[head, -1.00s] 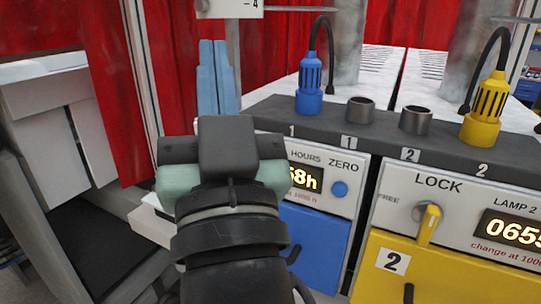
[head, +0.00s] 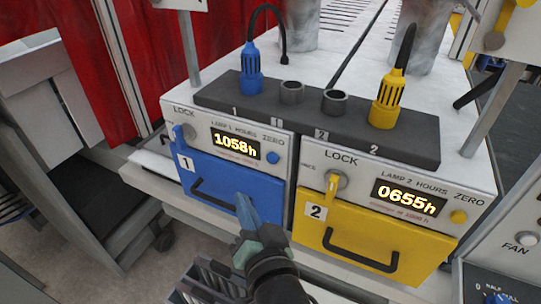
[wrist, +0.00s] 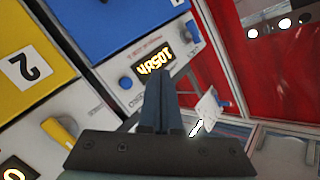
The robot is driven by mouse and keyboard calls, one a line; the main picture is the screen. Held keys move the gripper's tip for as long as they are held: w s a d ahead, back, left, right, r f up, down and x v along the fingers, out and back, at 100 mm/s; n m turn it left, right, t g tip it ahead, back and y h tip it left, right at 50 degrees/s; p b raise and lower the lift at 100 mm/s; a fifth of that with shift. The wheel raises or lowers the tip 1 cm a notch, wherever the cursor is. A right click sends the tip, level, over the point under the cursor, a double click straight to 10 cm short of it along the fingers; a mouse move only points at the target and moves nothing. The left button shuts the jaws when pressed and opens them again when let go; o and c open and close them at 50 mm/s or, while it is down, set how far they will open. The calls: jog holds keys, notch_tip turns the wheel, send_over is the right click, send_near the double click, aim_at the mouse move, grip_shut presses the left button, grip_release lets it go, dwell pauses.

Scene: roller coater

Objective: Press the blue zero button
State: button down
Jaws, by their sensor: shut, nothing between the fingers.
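The blue zero button (head: 273,157) is a small round knob on the white lamp 1 panel, right of the lit display (head: 235,146) reading 1058h. In the wrist view the blue button (wrist: 126,82) shows left of the fingertips, beside the display (wrist: 155,61). My gripper (head: 244,205) is in front of the blue drawer, below the button and apart from it. Its blue-grey fingers are together and empty in the wrist view (wrist: 158,85). Any gap between the fingertips and the panel is hard to judge.
The blue drawer (head: 215,175) with a black handle is behind my gripper. To its right is the yellow drawer (head: 340,235), with a yellow lock key (head: 332,184) and yellow zero button (head: 458,217). Blue (head: 251,70) and yellow (head: 387,100) plugs stand on the dark strip above.

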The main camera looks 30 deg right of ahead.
jog(key=w+d+b, duration=0.3)
jog(key=w+d, duration=0.2)
jog(key=d, duration=0.2)
jog(key=shift+w, duration=0.25)
jog(key=shift+d, duration=0.15)
dwell(2.1)
jog(key=shift+w+d, duration=0.2)
jog(key=shift+w, duration=0.05)
jog(key=shift+w+d+r, duration=0.1)
jog(key=shift+w+d, duration=0.15)
jog(key=shift+d, duration=0.1)
dwell(0.7)
jog(key=shift+s+a, duration=0.55)
jog(key=shift+a, duration=0.1)
jog(key=shift+a, duration=0.1)
jog(key=shift+s+a+p, duration=0.45)
jog(key=shift+s+a, duration=0.35)
jog(key=shift+a, duration=0.15)
jog(key=shift+s+a+p, duration=0.45)
jog(key=shift+s+a, duration=0.3)
jog(key=shift+a, duration=0.2)
